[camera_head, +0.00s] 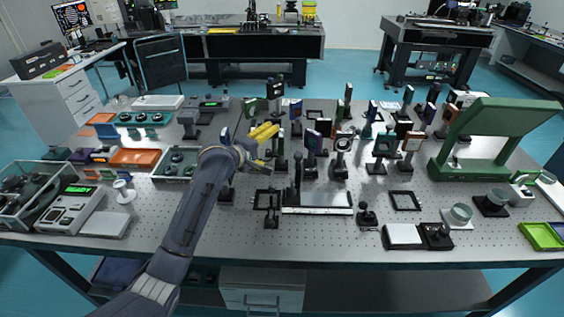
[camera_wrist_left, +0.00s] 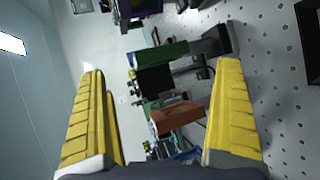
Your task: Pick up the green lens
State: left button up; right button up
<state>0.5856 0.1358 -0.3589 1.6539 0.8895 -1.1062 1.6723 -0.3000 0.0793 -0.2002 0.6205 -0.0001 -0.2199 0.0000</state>
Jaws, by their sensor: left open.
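My left gripper (camera_head: 266,134) has yellow fingers and is above the perforated optical table, left of the cluster of post-mounted optics. In the left wrist view its fingers (camera_wrist_left: 160,70) are spread wide, with nothing gripped. Between and beyond the fingertips is a green plate-like optic (camera_wrist_left: 162,53) on a black post and base; it looks like the green lens, but I cannot tell for sure. In the head view a green-framed optic (camera_head: 251,107) stands just behind the gripper; I cannot tell if it is the same piece. My right gripper is not in view.
An orange-brown block-shaped optic (camera_wrist_left: 178,118) is beside the green one in the wrist view. Many post-mounted optics crowd the table's middle and right. A large green stand (camera_head: 490,125) is at the right.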

aim_at(280, 144)
pick_arm(q)
jog(key=shift+x, duration=3.55)
jog(key=shift+w+a+f, duration=0.1)
jog(key=shift+a, duration=0.05)
jog(key=c, duration=1.6)
